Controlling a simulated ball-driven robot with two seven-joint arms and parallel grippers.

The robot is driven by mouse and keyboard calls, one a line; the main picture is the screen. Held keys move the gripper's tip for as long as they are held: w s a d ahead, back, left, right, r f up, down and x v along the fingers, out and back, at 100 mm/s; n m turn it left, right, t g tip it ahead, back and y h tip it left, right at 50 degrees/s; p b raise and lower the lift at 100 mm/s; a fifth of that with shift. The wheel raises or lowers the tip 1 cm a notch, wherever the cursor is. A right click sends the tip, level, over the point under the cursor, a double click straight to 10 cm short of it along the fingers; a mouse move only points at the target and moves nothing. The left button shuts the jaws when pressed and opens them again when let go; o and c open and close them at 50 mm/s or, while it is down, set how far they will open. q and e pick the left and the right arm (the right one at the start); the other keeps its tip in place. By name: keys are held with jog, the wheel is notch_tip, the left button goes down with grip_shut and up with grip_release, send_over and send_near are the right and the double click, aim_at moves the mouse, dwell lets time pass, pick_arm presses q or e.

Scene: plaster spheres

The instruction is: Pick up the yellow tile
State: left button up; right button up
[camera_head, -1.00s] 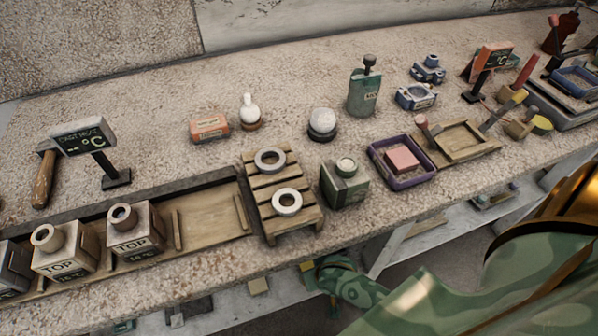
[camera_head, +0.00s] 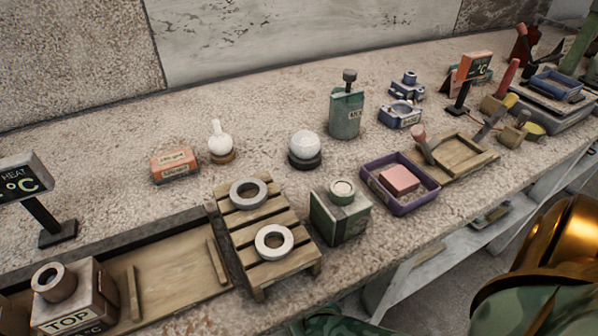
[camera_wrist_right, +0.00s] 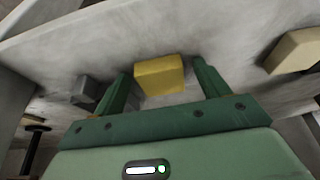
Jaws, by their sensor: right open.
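The yellow tile (camera_wrist_right: 158,78) is a small block on a pale, worn surface in the right wrist view. My right gripper (camera_wrist_right: 163,72) is open, with one green finger on each side of the tile. Gaps show between the tile and both fingers, and I cannot tell how far its near side reaches in between them. The tile cannot be made out in the head view. My left gripper is in neither view.
In the wrist view, a grey block (camera_wrist_right: 88,90) lies left of the fingers and a cream block (camera_wrist_right: 293,50) to the right. In the head view, the counter holds a slatted wooden stand (camera_head: 268,218), a green box (camera_head: 338,222) and a purple tray (camera_head: 425,196).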

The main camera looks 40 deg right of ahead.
jog(key=shift+r, duration=0.1)
jog(key=shift+c, duration=0.2)
jog(key=c, duration=1)
jog(key=shift+r, duration=0.1)
